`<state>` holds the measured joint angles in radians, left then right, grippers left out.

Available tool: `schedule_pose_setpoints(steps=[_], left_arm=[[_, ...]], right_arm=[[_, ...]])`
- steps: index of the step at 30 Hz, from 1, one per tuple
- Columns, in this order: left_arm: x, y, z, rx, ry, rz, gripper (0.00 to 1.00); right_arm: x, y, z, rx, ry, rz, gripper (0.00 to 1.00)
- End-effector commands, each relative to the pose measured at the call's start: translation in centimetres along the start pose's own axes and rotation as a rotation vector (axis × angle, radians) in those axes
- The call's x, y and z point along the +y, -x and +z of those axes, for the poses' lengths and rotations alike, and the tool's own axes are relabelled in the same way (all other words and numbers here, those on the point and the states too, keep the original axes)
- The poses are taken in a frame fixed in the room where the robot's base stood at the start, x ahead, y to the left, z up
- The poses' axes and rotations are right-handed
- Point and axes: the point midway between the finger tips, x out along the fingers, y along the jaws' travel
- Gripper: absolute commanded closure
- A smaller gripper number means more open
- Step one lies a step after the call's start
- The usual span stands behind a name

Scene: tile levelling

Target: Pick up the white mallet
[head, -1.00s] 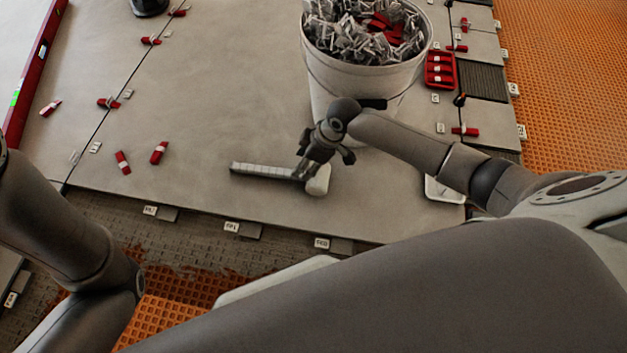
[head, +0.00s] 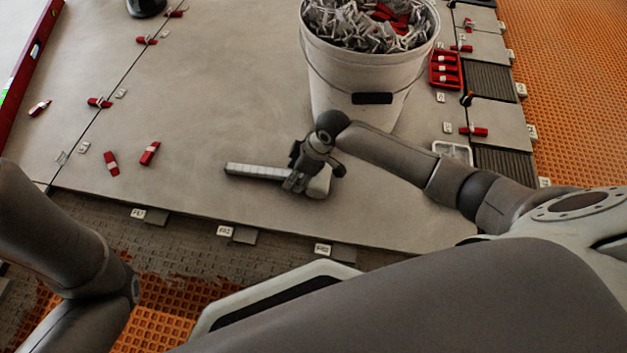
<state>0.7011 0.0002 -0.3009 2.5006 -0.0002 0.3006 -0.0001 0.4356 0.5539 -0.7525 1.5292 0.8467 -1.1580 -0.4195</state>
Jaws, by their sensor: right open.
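The white mallet lies on the large grey tile (head: 200,110) in front of the bucket. Its pale handle (head: 255,171) points left and its white head (head: 320,183) is at the right end. My right gripper (head: 292,186) is over the mallet, where the handle meets the head, with its fingers pointing down. It is open and hides part of the mallet; whether the fingers touch it cannot be told. My left arm shows at the lower left, but its gripper is out of view.
A white bucket (head: 340,85) full of grey clips and red wedges stands just behind my right gripper. Loose red wedges (head: 149,153) lie to the left. A red level (head: 28,62) lies at the far left. A red tray (head: 445,69) and a white tray (head: 453,150) are at the right.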

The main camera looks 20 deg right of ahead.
Motion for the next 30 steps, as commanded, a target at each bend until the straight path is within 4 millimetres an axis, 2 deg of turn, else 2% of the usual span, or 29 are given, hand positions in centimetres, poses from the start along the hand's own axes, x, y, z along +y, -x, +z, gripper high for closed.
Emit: schedule_pose_setpoints(steps=[4,14,24,30], left_arm=[[0.0,-0.1,0.0,0.000,0.000,0.000,0.60],[0.0,-0.1,0.1,-0.001,0.000,0.000,0.60],[-0.1,-0.2,0.1,-0.001,0.000,0.000,0.60],[-0.3,-1.1,0.5,-0.002,-0.001,0.000,0.60]], right_arm=[[0.0,0.1,0.0,0.000,0.000,0.000,0.56],[0.0,0.1,0.0,-0.001,-0.001,0.000,0.99],[0.1,0.3,-0.1,0.001,0.000,0.001,1.00],[0.1,1.4,-0.6,0.001,0.000,0.001,1.00]])
